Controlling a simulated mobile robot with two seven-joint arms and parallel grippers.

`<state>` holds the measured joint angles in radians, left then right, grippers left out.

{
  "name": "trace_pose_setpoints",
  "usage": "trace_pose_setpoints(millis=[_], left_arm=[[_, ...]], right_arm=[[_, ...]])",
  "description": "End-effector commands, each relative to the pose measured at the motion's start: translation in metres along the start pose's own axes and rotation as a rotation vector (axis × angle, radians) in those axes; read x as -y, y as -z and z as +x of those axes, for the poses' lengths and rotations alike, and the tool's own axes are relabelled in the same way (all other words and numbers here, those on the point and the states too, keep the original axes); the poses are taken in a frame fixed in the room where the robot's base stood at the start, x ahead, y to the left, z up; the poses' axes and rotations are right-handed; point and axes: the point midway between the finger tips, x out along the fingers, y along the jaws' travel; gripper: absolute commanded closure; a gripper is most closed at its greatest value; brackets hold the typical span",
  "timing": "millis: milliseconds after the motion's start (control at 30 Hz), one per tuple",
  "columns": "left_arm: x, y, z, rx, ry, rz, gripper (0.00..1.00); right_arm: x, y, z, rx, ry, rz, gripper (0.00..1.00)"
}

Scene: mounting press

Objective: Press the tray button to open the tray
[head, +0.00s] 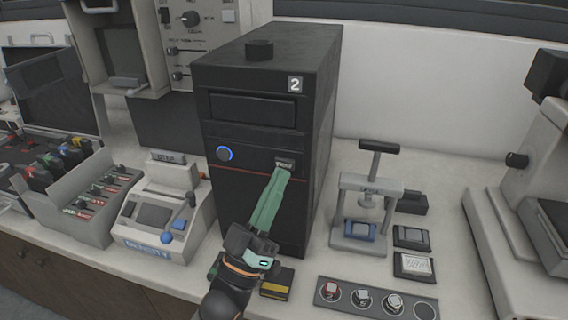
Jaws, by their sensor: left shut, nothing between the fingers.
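A black computer-like tower (258,120) marked "2" stands upright on the white counter. My right gripper is not in view.
A grey hand press (365,200) stands right of the tower, with small blocks beside it. A strip with round samples (375,298) lies in front. A "DENSITY" device (160,215) stands to the left. A yellow-black block (277,283) lies beside my gripper.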

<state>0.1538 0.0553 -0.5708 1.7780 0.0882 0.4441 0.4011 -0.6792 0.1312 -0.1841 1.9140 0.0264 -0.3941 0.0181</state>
Motion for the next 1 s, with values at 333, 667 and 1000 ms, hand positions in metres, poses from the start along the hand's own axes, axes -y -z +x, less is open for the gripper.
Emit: trace_pose_setpoints(millis=[333, 667, 1000], left_arm=[[0.0, 0.0, 0.0, 0.0, 0.0, 0.0, 1.0], [0.0001, -0.0001, 0.0002, 0.0, 0.0, 0.0, 1.0], [0.0043, -0.0045, 0.0061, 0.0, 0.0, 0.0, 1.0]], right_arm=[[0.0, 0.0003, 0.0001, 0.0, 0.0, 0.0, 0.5], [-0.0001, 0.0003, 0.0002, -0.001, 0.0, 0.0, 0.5], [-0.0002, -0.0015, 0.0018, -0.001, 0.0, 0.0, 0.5]])
